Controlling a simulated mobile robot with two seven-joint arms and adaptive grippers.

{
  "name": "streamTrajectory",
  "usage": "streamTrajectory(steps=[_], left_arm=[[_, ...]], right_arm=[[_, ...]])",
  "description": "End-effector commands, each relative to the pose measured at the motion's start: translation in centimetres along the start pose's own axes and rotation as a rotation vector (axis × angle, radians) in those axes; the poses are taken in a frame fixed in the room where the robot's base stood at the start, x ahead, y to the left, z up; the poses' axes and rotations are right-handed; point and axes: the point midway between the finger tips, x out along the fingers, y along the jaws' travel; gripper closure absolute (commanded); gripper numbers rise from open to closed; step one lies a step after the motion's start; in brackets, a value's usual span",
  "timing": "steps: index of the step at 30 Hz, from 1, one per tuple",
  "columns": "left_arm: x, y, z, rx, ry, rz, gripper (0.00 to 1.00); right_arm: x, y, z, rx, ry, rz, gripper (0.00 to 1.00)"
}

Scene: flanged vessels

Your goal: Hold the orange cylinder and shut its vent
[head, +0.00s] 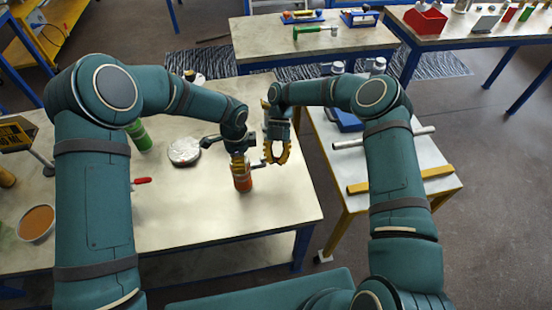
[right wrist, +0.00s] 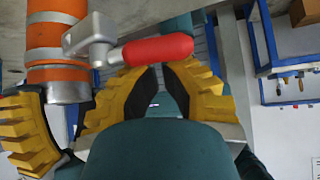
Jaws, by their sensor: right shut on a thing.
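The orange cylinder (head: 242,182) stands upright near the right edge of the left table. It also shows in the right wrist view (right wrist: 56,38), with grey bands and a metal collar. Its vent is a grey valve with a red lever (right wrist: 158,49) that sticks out sideways, square to the cylinder. My left gripper (head: 240,164) is around the cylinder's upper part, and one yellow finger (right wrist: 30,135) shows beside the collar. My right gripper (head: 277,158) is at the cylinder's right side, its fingertips (right wrist: 160,78) closed at the red lever. The exact contact is partly hidden.
A silver round dish (head: 184,151), a green cylinder (head: 139,136) and a red-handled tool (head: 141,181) are on the left table (head: 185,215). The white side table on the right bears a yellow bar (head: 400,179) and a grey rod (head: 383,138).

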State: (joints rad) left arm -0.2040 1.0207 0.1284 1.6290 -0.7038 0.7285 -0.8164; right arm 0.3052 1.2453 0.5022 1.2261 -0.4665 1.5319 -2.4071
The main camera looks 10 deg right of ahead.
Motion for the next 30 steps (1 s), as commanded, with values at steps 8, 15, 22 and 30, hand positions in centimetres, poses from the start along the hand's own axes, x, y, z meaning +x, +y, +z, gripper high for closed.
streamTrajectory(steps=[8,15,22,30], left_arm=[[0.0,0.0,0.1,0.0,-0.001,0.0,0.81],[0.0,0.0,0.0,0.0,0.0,0.0,0.81],[0.0,0.0,0.0,0.0,0.0,0.0,0.81],[0.0,0.0,0.0,0.0,0.0,-0.001,0.81]], right_arm=[[0.1,-1.2,-0.1,0.002,0.001,-0.001,1.0],[-0.3,-1.5,-0.1,0.001,-0.001,0.0,1.0],[-3.8,-1.3,-0.1,0.002,-0.003,0.001,1.0],[-8.1,-1.3,0.0,0.002,-0.002,0.001,1.0]])
